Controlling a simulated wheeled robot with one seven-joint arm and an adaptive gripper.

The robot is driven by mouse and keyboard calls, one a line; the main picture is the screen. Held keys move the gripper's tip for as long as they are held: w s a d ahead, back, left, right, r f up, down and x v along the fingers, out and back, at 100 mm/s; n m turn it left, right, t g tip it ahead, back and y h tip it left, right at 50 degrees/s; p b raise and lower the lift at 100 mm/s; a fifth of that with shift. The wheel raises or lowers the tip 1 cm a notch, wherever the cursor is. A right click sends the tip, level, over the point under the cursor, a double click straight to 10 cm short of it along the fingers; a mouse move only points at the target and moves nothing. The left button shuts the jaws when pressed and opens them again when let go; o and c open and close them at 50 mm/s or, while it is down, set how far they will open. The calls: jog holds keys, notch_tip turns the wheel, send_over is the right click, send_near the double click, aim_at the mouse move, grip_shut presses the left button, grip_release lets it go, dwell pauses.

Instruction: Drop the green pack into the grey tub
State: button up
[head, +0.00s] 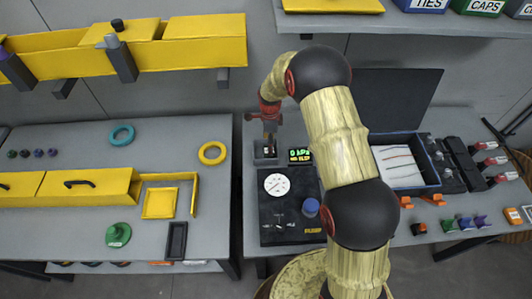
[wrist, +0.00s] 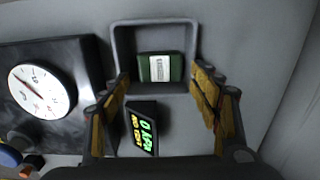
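The green pack (wrist: 160,67) has a white label and shows in the wrist view within the rim of the grey tub (wrist: 153,23), near its lower side. It appears to lie in the tub. In the head view the tub (head: 259,160) stands on the bench, left of the small display. My gripper (head: 269,136) hangs just above the tub there. In the wrist view the gripper fingers (wrist: 160,80) are spread wide, one on each side of the pack, with visible gaps between them and it. Nothing is held between them.
A small display with green digits (head: 300,156) stands close beside the tub. A dial gauge (head: 277,184) sits on a black unit below. A blue tray (head: 405,173) lies to the right. A yellow ring (head: 203,153) lies on the left bench, across a gap.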

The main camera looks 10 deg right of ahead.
jog(key=shift+o, duration=1.2)
notch_tip(320, 180, up, 12)
jog(key=s+r+n+t, duration=0.2)
jog(key=s+r+n, duration=0.4)
jog(key=s, duration=0.6)
jog(key=s+r+n+t+b, duration=0.1)
jog(key=s+r+n, duration=0.6)
jog(key=s+r, duration=0.2)
jog(key=s+r+n+t+b, duration=0.1)
jog(key=s+r+n, duration=0.6)
jog(key=s, duration=0.7)
jog(key=shift+s+r+t, duration=0.3)
jog(key=shift+r+t, duration=0.1)
jog(key=shift+t, duration=0.4)
